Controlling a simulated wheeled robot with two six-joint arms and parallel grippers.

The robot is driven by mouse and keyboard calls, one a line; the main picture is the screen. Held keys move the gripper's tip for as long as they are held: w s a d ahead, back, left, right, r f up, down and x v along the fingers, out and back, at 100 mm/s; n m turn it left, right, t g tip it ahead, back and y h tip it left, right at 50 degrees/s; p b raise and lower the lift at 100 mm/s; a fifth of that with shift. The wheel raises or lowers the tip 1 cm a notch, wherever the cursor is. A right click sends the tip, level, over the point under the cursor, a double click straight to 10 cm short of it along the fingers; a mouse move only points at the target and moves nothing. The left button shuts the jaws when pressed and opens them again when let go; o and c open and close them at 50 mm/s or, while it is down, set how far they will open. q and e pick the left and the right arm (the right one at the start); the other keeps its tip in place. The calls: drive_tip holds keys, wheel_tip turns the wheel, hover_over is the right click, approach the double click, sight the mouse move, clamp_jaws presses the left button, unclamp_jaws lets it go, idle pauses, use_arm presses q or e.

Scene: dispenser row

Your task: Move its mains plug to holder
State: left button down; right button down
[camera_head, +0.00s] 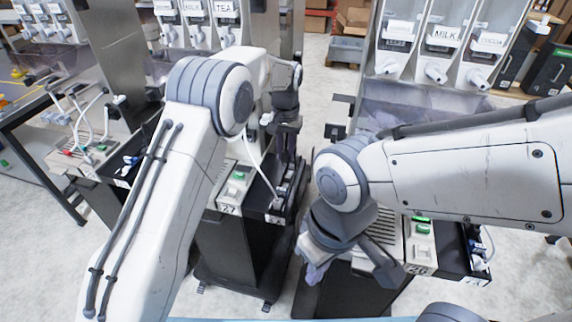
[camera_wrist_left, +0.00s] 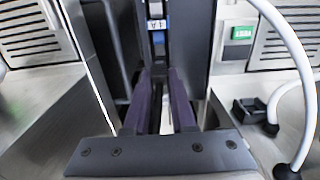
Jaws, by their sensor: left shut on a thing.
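My left gripper (camera_head: 286,150) points down between the two dispenser stations. In the left wrist view its purple fingers (camera_wrist_left: 158,110) are close together with a narrow pale piece between them, which I take to be the mains plug (camera_wrist_left: 167,122); its shape is mostly hidden. Below and ahead of the fingers is a dark upright channel (camera_wrist_left: 158,50) with a blue and white label; I cannot tell if it is the holder.
A black side tray (camera_head: 277,216) with small fittings and a white cable (camera_head: 262,168) stands beside unit 27, which has a green switch (camera_head: 236,176). White cables (camera_wrist_left: 295,45) arch at right in the left wrist view. Milk dispensers (camera_head: 440,40) stand behind the right arm.

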sight(286, 151)
use_arm(q)
drive_tip(key=shift+r, duration=0.25)
drive_tip(key=shift+r+p, duration=1)
drive_tip(key=shift+p, duration=0.05)
idle(0.7)
wheel_tip(286, 151, up, 3)
drive_tip(key=p, duration=0.3)
drive_tip(key=shift+f, duration=0.1)
